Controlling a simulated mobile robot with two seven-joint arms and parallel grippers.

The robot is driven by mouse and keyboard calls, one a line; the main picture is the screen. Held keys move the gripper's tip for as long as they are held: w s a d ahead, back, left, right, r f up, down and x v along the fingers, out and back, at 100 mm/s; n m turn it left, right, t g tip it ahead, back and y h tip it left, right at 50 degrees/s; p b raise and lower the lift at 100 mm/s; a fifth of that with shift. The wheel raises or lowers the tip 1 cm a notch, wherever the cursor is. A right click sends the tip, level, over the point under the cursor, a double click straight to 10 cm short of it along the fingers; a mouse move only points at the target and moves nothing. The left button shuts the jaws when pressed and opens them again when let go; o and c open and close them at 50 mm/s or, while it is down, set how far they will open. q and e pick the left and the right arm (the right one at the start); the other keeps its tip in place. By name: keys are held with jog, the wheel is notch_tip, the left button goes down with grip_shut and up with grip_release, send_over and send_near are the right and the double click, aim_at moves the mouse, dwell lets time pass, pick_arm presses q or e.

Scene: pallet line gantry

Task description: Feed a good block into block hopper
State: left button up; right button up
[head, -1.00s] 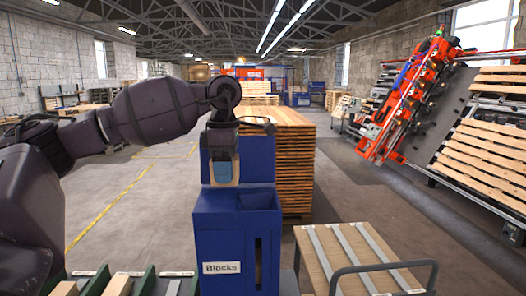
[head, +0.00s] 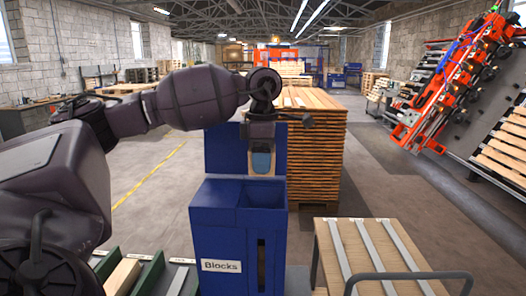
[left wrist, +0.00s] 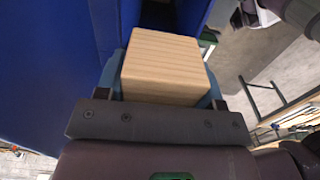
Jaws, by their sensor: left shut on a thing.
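The block hopper (head: 222,235) is a blue box labelled "Blocks" with a tall back panel and a recessed opening at its top right. My left gripper (head: 262,163) hangs above that opening, pointing down. It is shut on a pale wooden block (left wrist: 162,68), held between blue finger pads in the left wrist view. The block looks clean on the faces that show. In the head view a pad covers most of it, and it appears above the opening, in front of the back panel. My right gripper is not in view.
Green-walled lanes (head: 150,278) with a wooden block (head: 122,277) stand at the lower left. A wooden-topped cart (head: 385,255) with metal strips stands right of the hopper. A tall stack of wooden boards (head: 318,150) is behind it. An orange gantry machine (head: 440,95) stands at the right.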

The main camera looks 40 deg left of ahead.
pick_arm(q)
jog(key=shift+f, duration=1.4)
jog(key=shift+f+b, duration=0.55)
jog(key=shift+f, duration=0.05)
notch_tip(320, 180, down, 4)
jog(key=b, duration=0.2)
jog(key=shift+b, duration=0.35)
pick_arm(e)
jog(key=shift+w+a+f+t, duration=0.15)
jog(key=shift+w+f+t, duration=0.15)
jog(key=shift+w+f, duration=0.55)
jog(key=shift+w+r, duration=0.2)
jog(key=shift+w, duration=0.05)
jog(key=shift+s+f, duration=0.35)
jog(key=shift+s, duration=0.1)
pick_arm(q)
jog(key=shift+f, duration=0.2)
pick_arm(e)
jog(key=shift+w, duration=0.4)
